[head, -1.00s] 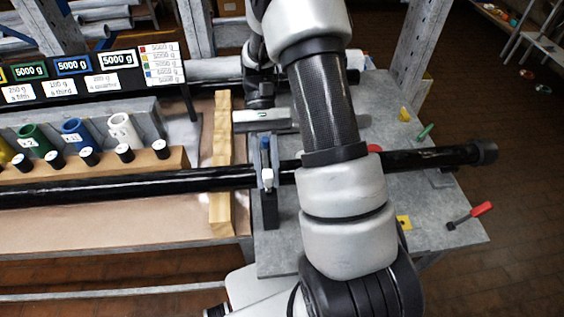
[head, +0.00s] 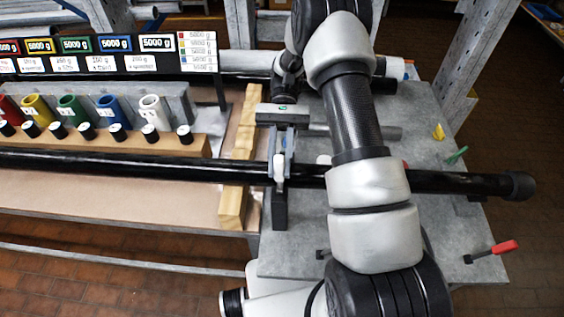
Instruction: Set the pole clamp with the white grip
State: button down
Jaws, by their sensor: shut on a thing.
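The long black pole (head: 120,166) crosses the bench from left to right. The pole clamp (head: 280,207) sits around it just right of a wooden block, its dark lower part below the pole. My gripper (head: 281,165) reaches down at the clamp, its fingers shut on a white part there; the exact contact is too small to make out. Another small white piece (head: 322,160) shows beside my forearm. A white sleeve (head: 151,111) stands at the right end of a row of coloured sleeves. My arm hides part of the pole.
A sign with several "5000 g" panels (head: 158,43) stands behind the sleeves. Black-and-white knobs (head: 118,132) line the wooden rail. A wooden block (head: 239,165) crosses under the pole. A red-handled tool (head: 490,252) lies on the grey bench, with free room around it.

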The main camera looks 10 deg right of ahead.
jog(key=c, duration=1.6)
grip_release()
notch_tip(320, 180, up, 10)
jog(key=shift+p, duration=0.35)
